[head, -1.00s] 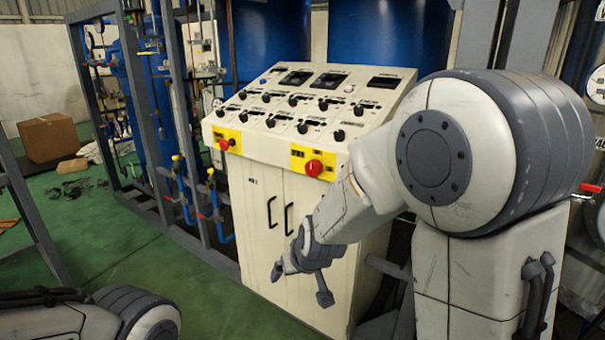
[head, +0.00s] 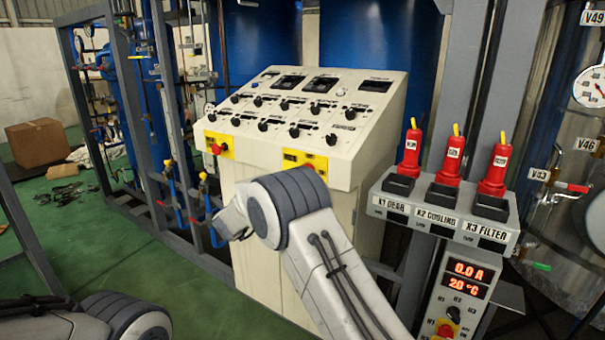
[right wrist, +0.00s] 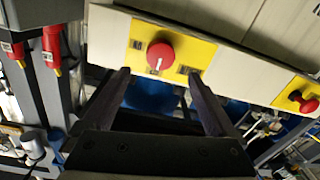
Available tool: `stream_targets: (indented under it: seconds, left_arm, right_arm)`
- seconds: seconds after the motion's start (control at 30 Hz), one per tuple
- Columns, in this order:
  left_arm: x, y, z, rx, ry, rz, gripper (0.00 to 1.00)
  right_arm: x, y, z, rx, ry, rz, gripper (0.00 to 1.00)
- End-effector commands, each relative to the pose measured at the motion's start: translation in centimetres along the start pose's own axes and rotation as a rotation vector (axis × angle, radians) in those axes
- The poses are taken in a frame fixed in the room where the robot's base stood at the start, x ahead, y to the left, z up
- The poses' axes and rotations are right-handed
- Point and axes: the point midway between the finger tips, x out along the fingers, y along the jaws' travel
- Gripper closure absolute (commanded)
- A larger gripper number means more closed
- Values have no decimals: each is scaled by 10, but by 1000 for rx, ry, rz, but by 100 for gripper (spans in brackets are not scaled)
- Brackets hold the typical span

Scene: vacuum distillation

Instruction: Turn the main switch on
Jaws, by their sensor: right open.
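The control cabinet (head: 315,130) has a sloped top panel and two yellow plates with red knobs on its front. The right-hand red knob (head: 308,164) is partly covered by my right arm in the head view. In the right wrist view this red knob (right wrist: 160,54), with a white mark, sits on its yellow plate just beyond my right gripper (right wrist: 157,75). The gripper is open, its two fingers apart on either side of the knob's line; contact is not visible. The other red knob (head: 217,149) also shows in the right wrist view (right wrist: 308,105). My left gripper is out of view.
A grey shelf with red plugs (head: 453,155) stands right of the cabinet. Below it is a box with a red display (head: 466,278) and another red knob on yellow. Pipe frames stand left. Green floor (head: 210,295) is open at the front left.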

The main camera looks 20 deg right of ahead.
Motion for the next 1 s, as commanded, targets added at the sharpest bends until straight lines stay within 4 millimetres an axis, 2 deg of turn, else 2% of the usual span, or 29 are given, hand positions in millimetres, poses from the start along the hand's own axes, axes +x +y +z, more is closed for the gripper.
stream_targets:
  seconds: [0.2,0.4,0.57,0.8,0.83,0.97,1.0]
  left_arm:
    - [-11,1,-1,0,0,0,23]
    - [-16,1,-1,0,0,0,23]
    - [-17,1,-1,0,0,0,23]
    - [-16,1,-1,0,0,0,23]
    - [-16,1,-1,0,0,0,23]
    - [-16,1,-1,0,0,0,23]
    - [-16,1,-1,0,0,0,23]
  right_arm:
    - [44,1,-1,0,-2,2,8]
    - [71,0,-1,0,-1,-1,8]
    - [79,0,0,0,-1,-2,8]
    - [80,0,0,0,-1,-3,8]
    - [80,0,0,0,-1,-3,11]
    - [80,0,0,0,0,-3,61]
    - [80,0,0,0,0,-3,76]
